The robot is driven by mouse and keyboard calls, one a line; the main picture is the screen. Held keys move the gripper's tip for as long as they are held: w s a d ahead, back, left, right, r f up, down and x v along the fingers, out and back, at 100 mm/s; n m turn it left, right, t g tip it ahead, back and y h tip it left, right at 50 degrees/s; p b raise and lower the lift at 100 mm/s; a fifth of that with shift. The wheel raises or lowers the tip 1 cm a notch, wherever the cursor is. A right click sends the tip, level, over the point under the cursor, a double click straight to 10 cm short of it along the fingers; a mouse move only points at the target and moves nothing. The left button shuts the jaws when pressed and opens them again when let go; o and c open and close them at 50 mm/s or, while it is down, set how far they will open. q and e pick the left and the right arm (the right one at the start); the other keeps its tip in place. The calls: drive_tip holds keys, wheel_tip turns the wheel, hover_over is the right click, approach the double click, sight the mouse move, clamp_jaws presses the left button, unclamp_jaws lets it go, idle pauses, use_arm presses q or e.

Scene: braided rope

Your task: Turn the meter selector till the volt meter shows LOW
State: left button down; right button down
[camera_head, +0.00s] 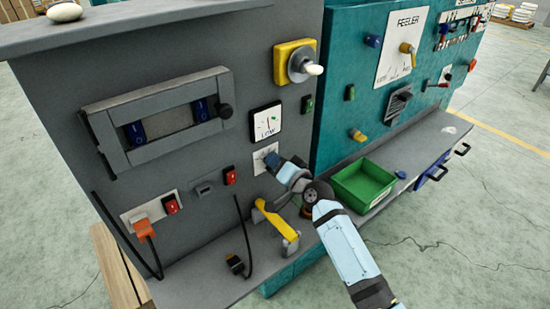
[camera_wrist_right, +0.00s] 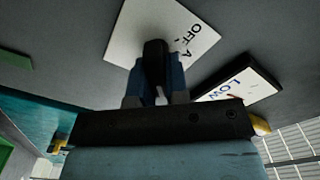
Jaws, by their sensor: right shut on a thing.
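The volt meter (camera_head: 266,122) is a white dial in a black frame on the grey panel, with the word LOW near its lower edge. It also shows at the right of the right wrist view (camera_wrist_right: 238,86). The meter selector is a dark knob (camera_wrist_right: 154,62) on a white plate (camera_wrist_right: 122,37) marked OFF and A; the plate (camera_head: 262,160) sits just below the meter in the head view. My right gripper (camera_head: 274,160) is at the knob, its blue fingers shut on it and hiding part of it. My left gripper is not in view.
A yellow-handled thing (camera_head: 276,222) stands on the ledge below my right gripper. A green bin (camera_head: 364,184) is right of my right arm. A yellow rotary switch (camera_head: 295,63) is above the meter. A black cable (camera_head: 243,236) hangs to the left.

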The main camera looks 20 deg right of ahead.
drive_tip(key=shift+d+m+p, duration=0.1)
drive_tip(key=shift+m+p, duration=0.25)
drive_tip(key=shift+m, duration=0.85)
drive_tip(key=shift+f, duration=0.1)
drive_tip(key=c, duration=1.1)
unclamp_jaws()
drive_tip(key=shift+s, duration=0.1)
drive_tip(key=shift+b+v, duration=0.9)
drive_tip(key=shift+v, duration=5.9)
